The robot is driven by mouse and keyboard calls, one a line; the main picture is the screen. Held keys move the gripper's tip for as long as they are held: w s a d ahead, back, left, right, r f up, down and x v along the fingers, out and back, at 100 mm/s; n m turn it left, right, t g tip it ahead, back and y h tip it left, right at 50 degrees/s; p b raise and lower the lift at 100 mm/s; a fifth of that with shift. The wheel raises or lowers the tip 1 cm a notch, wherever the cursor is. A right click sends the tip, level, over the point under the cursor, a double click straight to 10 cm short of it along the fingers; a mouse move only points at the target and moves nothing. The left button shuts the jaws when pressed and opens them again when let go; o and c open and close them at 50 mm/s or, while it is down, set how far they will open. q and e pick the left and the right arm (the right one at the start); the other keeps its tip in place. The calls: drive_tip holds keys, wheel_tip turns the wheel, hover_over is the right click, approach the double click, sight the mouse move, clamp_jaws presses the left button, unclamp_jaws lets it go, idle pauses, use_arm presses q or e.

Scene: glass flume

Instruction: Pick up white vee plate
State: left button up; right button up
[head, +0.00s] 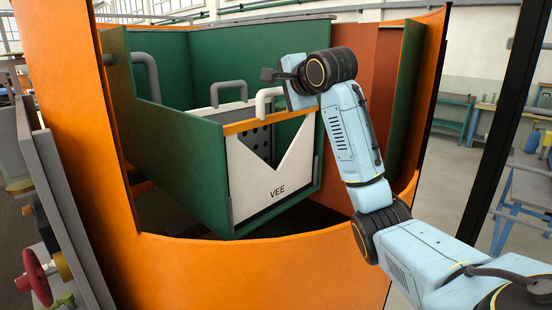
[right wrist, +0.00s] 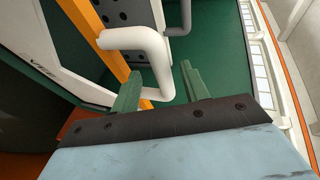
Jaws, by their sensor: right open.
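The white vee plate (head: 247,188), marked VEE and with a V-shaped notch, stands upright at the front end of the green channel. Its white handle (head: 268,92) rises above the orange strip at the top. The plate (right wrist: 62,48) and its handle (right wrist: 135,38) also show in the right wrist view. My right gripper (head: 271,75) is open at the handle. In the right wrist view, part of the handle lies between the two green fingers of the gripper (right wrist: 160,72); I cannot tell whether they touch it. My left gripper is not in view.
The green channel walls (head: 180,150) rise left of and behind the plate. A perforated grey panel (head: 258,143) with a grey handle (head: 228,90) stands behind it. A curved orange wall (head: 250,265) rings the channel. A red handwheel (head: 36,276) is at the left.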

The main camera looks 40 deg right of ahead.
drive_tip(key=shift+w+d+f+p, duration=0.1)
drive_tip(key=shift+w+d+p, duration=0.3)
drive_tip(key=shift+w, duration=0.15)
drive_tip(key=shift+w+d+p, duration=0.25)
drive_tip(key=shift+w+p, duration=0.1)
drive_tip(key=shift+w, duration=0.2)
drive_tip(key=shift+p+x, duration=0.3)
drive_tip(key=shift+x, duration=0.8)
drive_tip(key=shift+w+f, duration=0.15)
drive_tip(key=shift+f, duration=0.05)
drive_tip(key=shift+c, duration=0.7)
clamp_jaws()
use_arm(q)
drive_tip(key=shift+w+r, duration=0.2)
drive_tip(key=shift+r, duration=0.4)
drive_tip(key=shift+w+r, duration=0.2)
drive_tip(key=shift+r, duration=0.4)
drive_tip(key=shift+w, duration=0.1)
use_arm(e)
drive_tip(key=shift+r, duration=0.1)
